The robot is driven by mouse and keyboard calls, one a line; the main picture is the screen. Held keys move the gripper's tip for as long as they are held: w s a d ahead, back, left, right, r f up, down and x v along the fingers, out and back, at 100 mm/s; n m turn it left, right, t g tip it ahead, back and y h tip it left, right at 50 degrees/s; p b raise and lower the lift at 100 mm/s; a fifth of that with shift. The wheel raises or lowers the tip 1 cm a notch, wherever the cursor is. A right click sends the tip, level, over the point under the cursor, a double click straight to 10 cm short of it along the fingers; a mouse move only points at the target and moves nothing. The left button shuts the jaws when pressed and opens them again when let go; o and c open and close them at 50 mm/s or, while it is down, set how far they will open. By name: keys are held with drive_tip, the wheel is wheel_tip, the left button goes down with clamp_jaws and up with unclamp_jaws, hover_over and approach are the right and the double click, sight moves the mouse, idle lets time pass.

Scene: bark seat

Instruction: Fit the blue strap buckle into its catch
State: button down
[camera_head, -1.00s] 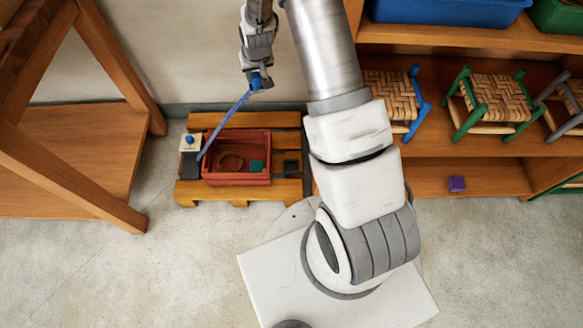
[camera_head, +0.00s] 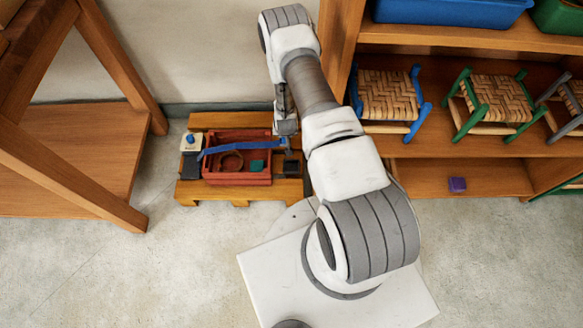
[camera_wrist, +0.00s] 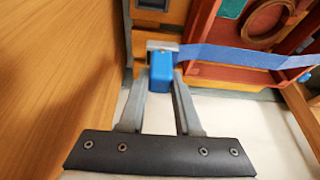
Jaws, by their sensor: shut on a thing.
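The blue buckle (camera_wrist: 160,72) is between the two fingers of my gripper (camera_wrist: 162,88), with a grey metal plate at its far end. In the head view my gripper (camera_head: 287,143) is low over the right end of the red tray, and the buckle is largely hidden there. The blue strap (camera_head: 238,148) runs left across the tray to a dark block (camera_head: 190,165). A dark block that looks like the catch (camera_head: 292,168) sits right of the tray. Its edge shows at the top of the wrist view (camera_wrist: 152,4), apart from the buckle.
The red tray (camera_head: 236,180) on the wooden pallet (camera_head: 212,122) holds a ring and a teal piece. A white block with a blue knob (camera_head: 190,142) stands at the left. A wooden frame (camera_head: 110,90) is farther left; shelves with small stools (camera_head: 390,97) are at the right.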

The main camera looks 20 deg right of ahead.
drive_tip(key=shift+m, duration=0.3)
drive_tip(key=s+f+b, duration=0.1)
drive_tip(key=f, duration=0.4)
drive_tip(key=s+f+b, duration=0.1)
drive_tip(key=f+b, duration=0.1)
drive_tip(key=f, duration=0.3)
drive_tip(key=s+d+f+b, duration=0.1)
drive_tip(key=f, duration=0.4)
drive_tip(key=shift+s+f+b, duration=0.1)
drive_tip(key=shift+f+b, duration=0.05)
drive_tip(key=shift+b, duration=0.15)
drive_tip(key=shift+f, duration=0.3)
drive_tip(key=c, duration=0.6)
unclamp_jaws()
